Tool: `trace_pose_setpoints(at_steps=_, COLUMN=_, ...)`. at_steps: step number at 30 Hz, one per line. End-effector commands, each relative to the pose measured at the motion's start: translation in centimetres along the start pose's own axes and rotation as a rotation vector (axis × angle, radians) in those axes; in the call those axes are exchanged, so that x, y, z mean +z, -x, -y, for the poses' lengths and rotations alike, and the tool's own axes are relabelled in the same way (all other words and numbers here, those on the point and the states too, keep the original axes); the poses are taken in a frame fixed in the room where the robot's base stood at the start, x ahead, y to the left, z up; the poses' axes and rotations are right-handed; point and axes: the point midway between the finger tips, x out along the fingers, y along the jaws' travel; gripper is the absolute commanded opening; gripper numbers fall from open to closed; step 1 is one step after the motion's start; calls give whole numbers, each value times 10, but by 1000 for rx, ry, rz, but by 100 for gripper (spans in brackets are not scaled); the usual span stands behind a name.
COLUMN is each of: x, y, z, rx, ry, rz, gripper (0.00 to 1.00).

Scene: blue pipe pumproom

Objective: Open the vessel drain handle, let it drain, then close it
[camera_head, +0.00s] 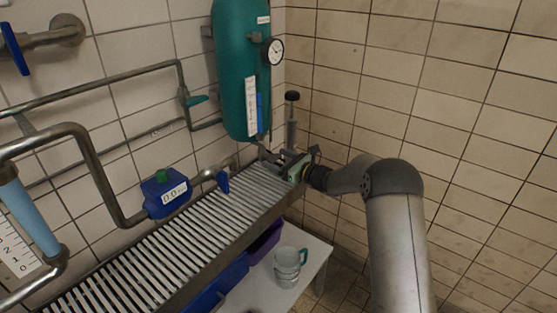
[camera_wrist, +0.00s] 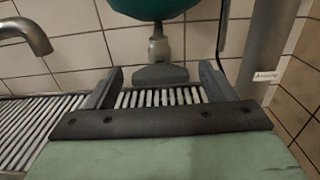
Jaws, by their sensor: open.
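The vessel (camera_head: 243,70) is a teal tank on the back wall, with a round gauge (camera_head: 273,51) and a level scale (camera_head: 251,107). Its rounded bottom (camera_wrist: 155,8) shows at the top of the wrist view. Below it a drain fitting (camera_wrist: 159,46) carries a wide grey handle (camera_wrist: 160,75), seen broad side on. My gripper (camera_head: 279,157) is beneath the vessel at the grating's far end. In the wrist view my gripper (camera_wrist: 161,69) is open, with the handle between its two fingers in the picture. I cannot tell whether they touch. The handle is mostly hidden in the head view.
A slatted grating (camera_head: 160,245) runs below the vessel. A blue meter box (camera_head: 166,193) and a spout with a blue lever (camera_head: 222,181) stand left. A glass jug (camera_head: 288,265) is on a white table (camera_head: 312,262) below. A grey post (camera_head: 292,122) rises close to my gripper.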

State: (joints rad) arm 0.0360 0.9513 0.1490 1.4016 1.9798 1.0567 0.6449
Motion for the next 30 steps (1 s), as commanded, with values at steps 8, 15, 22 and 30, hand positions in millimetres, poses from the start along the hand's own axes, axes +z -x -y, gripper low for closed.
trace_pose_setpoints(at_steps=8, x=0, y=0, z=0, rx=0, ry=0, rz=0, gripper=60)
trace_pose_setpoints(at_steps=15, x=0, y=0, z=0, rx=0, ry=1, rz=0, gripper=32)
trace_pose_setpoints(at_steps=22, x=-3, y=0, z=0, rx=0, ry=40, rz=1, gripper=32)
trace_pose_setpoints(at_steps=30, x=-7, y=0, z=0, rx=0, ry=203, rz=4, gripper=32)
